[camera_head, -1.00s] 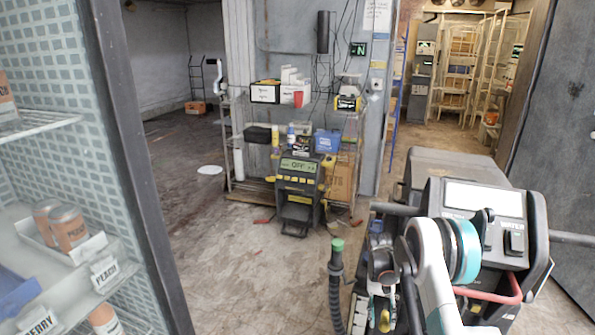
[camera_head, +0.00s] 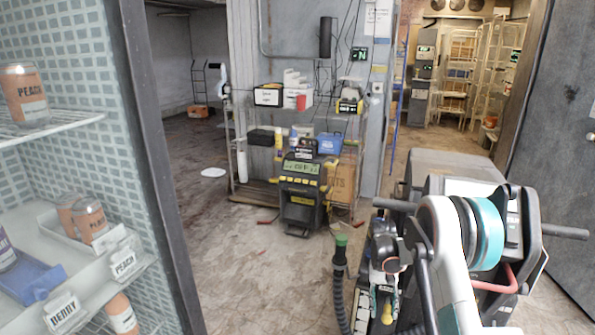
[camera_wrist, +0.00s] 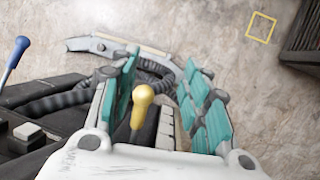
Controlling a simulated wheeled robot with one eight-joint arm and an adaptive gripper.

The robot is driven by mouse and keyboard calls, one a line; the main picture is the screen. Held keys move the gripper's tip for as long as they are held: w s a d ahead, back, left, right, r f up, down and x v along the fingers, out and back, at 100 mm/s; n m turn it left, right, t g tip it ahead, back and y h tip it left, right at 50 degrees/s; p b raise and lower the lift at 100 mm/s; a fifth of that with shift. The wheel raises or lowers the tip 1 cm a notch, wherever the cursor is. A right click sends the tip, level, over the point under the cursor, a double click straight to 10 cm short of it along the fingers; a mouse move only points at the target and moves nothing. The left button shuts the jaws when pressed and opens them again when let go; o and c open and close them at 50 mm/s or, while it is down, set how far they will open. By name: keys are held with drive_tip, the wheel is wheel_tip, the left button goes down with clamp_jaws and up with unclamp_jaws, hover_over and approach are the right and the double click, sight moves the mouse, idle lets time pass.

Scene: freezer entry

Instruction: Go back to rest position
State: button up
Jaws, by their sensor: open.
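My gripper (camera_wrist: 160,70) shows in the wrist view with its teal-padded fingers spread apart and nothing held between them. A yellow-topped lever (camera_wrist: 142,100) shows between the fingers, on my own body below. In the head view my white arm with its teal band (camera_head: 486,232) is folded at the lower right, over the dark body. The gripper's fingers cannot be made out clearly in the head view.
A loaded rack (camera_head: 237,165) and a black-yellow machine (camera_head: 300,187) stand ahead. A grey door (camera_head: 560,130) is right. Concrete floor (camera_head: 215,235) is clear between.

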drive_tip(key=s+a+r+n+t, duration=0.1)
drive_tip(key=s+r+t, duration=0.15)
drive_tip(key=r, duration=0.65)
drive_tip(key=s+a+r+t, duration=0.1)
drive_tip(key=s+r, duration=0.3)
drive_tip(key=r, duration=0.5)
drive_tip(key=s+a+r+n+t, duration=0.1)
drive_tip(key=s+a+r+t, duration=0.15)
drive_tip(key=r, duration=0.55)
drive_tip(key=s+a+r+t, duration=0.1)
drive_tip(key=s+r+t, duration=0.1)
drive_tip(key=s, duration=0.9)
drive_tip(key=s+a+r+n+t, duration=0.1)
drive_tip(key=s+r+t, duration=0.2)
drive_tip(key=s, duration=0.9)
drive_tip(key=shift+a+r+y, duration=0.3)
drive_tip(key=shift+a+r, duration=0.1)
drive_tip(key=shift+r, duration=0.05)
